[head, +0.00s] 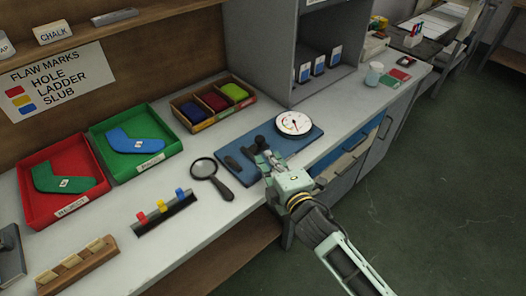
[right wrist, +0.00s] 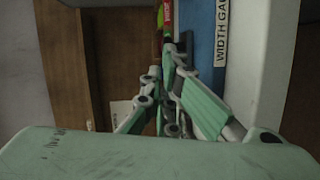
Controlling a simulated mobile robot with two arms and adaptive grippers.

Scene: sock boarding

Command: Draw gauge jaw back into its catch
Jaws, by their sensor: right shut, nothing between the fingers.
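The width gauge is a blue board (head: 302,140) on the bench, with a round white dial (head: 293,123) at its far right. Dark jaw parts (head: 250,152) stand on the board left of the dial; the catch cannot be made out. My right gripper (head: 266,160) is at the board's near edge, just in front of the dark parts, its fingers shut with nothing between them. Whether it touches a jaw part cannot be told. In the right wrist view its closed fingers (right wrist: 174,56) are beside the blue board (right wrist: 204,28). My left gripper is not in view.
A magnifying glass (head: 205,168) lies left of the gauge. A rack with coloured flags (head: 166,214) stands further left. Red (head: 28,211) and green (head: 101,166) trays hold socks. A divided box (head: 184,119) is behind. Bare bench lies between the trays and magnifying glass.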

